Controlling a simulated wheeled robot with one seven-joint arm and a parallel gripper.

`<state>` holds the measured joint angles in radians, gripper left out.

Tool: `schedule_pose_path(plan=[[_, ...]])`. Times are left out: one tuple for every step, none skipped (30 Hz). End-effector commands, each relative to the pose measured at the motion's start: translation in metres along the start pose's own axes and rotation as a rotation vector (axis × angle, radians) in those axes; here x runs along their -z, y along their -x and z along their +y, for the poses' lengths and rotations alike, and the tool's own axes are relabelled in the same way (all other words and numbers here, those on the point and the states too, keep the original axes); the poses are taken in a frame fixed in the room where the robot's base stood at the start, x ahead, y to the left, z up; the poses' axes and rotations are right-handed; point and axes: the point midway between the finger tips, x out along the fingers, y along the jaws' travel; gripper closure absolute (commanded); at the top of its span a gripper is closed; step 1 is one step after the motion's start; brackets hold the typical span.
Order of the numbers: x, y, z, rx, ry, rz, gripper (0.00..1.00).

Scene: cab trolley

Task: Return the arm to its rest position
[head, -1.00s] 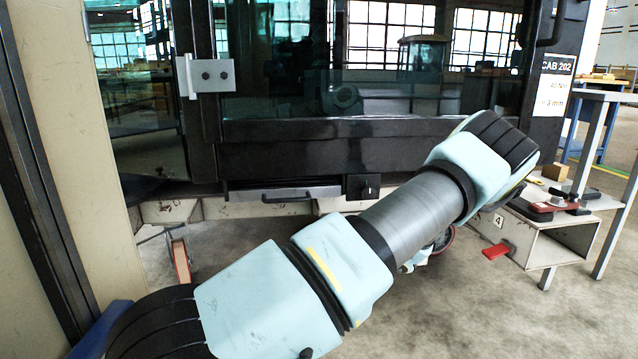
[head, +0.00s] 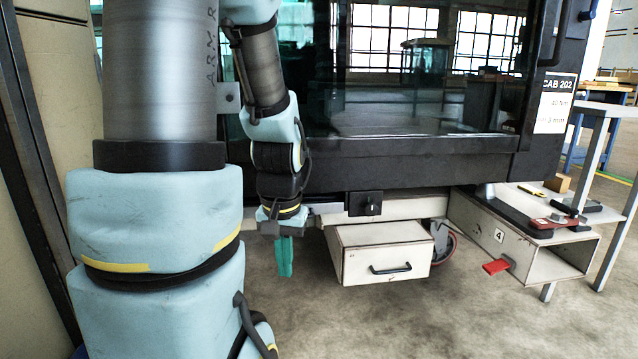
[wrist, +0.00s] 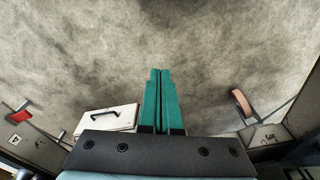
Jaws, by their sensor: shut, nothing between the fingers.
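My gripper (head: 285,258) hangs pointing down in the head view, in front of the cab's lower edge and left of the white drawer box (head: 350,260). Its two green fingers are together with nothing between them. In the wrist view my gripper (wrist: 159,72) also shows shut and empty, over bare concrete floor. My arm is bent, with its large links filling the left of the head view. The links hide the left part of the cab.
The dark glass-fronted cab (head: 420,160) stands close behind my arm. The drawer box has a black handle. Floor in front is clear.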

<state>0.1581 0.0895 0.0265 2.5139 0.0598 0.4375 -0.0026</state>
Motion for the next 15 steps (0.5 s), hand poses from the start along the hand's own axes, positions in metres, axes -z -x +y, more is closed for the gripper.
schedule_pose_path(plan=[[-0.006,0.009,-0.001,-0.012,0.042,0.021,1.0],[-0.009,0.013,-0.001,-0.019,0.066,0.032,1.0],[-0.013,0.018,-0.001,-0.028,0.098,0.045,1.0],[-0.012,0.028,-0.001,-0.029,0.094,0.043,1.0],[-0.01,0.035,-0.001,-0.028,0.09,0.04,1.0],[-0.009,0.042,-0.001,-0.028,0.089,0.039,1.0],[-0.009,0.048,-0.001,-0.028,0.088,0.039,1.0],[-0.008,0.053,-0.001,-0.027,0.088,0.039,1.0],[-0.007,0.061,-0.002,-0.027,0.087,0.039,1.0],[-0.006,0.067,-0.002,-0.027,0.087,0.039,1.0],[-0.006,0.072,-0.002,-0.027,0.087,0.039,1.0],[-0.005,0.082,-0.002,-0.027,0.086,0.038,1.0],[-0.004,0.089,-0.003,-0.027,0.086,0.038,1.0],[-0.003,0.097,-0.003,-0.027,0.086,0.038,1.0],[-0.002,0.108,-0.003,-0.027,0.086,0.038,1.0]])
